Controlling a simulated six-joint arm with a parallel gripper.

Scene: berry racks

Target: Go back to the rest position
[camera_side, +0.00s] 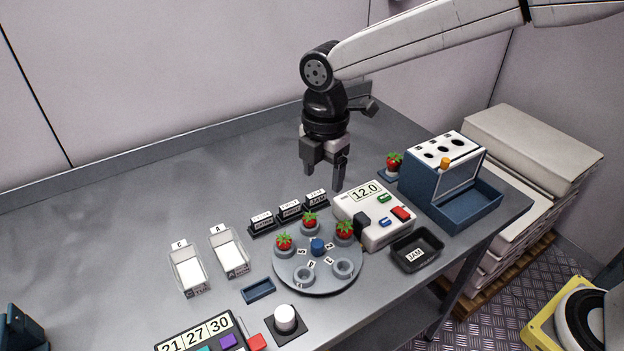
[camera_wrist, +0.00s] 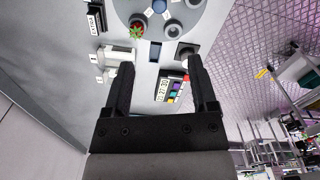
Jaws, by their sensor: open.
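My gripper (camera_side: 338,178) hangs from the arm above the back of the grey table, behind the white scale and the round turntable. Its jaws are open with nothing between them. In the wrist view the two dark fingers of my gripper (camera_wrist: 162,85) stand apart. Beyond them lie the turntable, the small trays and the keypad box. The grey turntable (camera_side: 318,283) holds strawberries (camera_side: 284,241) in several of its cups, and its front cups look empty. No rest marker shows in the frames.
The scale (camera_side: 374,210) reads 12.0. A blue dispenser box (camera_side: 455,175) and a black JAM tray (camera_side: 437,250) stand at right. Label blocks (camera_side: 290,210) sit below my gripper. Two clear bins (camera_side: 188,271) stand at left. The table's back left is bare.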

